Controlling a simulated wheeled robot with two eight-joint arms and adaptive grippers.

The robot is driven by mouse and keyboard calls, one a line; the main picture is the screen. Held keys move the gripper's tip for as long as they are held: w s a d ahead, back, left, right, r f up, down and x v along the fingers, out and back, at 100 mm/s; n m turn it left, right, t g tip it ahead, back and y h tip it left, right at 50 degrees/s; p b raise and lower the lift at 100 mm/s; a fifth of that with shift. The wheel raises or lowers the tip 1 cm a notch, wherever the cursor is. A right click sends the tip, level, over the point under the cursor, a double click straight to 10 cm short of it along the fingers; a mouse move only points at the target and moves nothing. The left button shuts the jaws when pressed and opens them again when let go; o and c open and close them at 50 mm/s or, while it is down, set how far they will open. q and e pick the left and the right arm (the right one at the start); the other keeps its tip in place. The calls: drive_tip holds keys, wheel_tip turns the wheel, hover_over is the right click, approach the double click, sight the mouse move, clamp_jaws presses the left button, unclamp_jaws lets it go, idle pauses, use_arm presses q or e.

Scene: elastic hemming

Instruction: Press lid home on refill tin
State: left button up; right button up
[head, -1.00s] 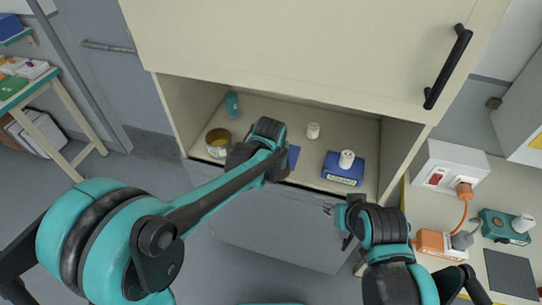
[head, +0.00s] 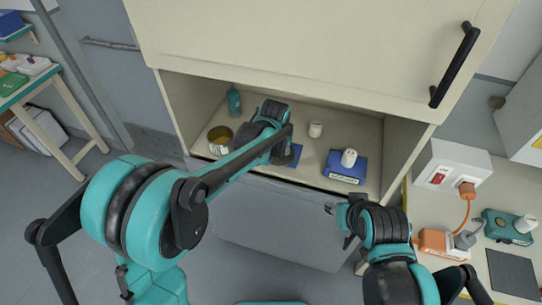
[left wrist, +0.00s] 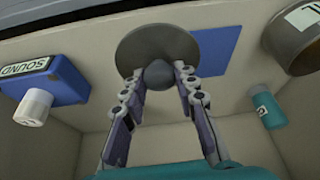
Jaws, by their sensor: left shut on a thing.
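The refill tin (head: 219,146) stands open on the cabinet floor at the left; its inside looks yellowish. Part of it shows at the top right corner of the left wrist view (left wrist: 295,38). My left gripper (left wrist: 160,75) is shut on the dark knob of a round grey lid (left wrist: 135,48). The lid is apart from the tin, beside it and close to a blue pad (left wrist: 216,52). In the head view my left gripper (head: 284,150) hides part of the lid. My right gripper (head: 340,222) is outside the cabinet, below its front edge; its jaw opening is unclear.
A teal bottle (head: 234,103) stands behind the tin. The cabinet's side walls and raised front panel (head: 300,50) bound the space.

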use_arm(q)
drive_tip(key=w+a+f, duration=0.2)
drive_tip(key=w+a, duration=0.1)
drive_tip(key=shift+f+b, duration=0.4)
wheel_tip(320, 180, down, 3)
drive_tip(key=shift+f+b, duration=0.1)
drive_tip(key=shift+b, duration=0.45)
drive_tip(key=shift+f, duration=0.1)
drive_tip(key=shift+c, duration=0.8)
drive_tip(key=shift+s, duration=0.15)
clamp_jaws()
drive_tip(key=o, duration=1.1)
unclamp_jaws()
drive_tip(key=shift+f, duration=0.1)
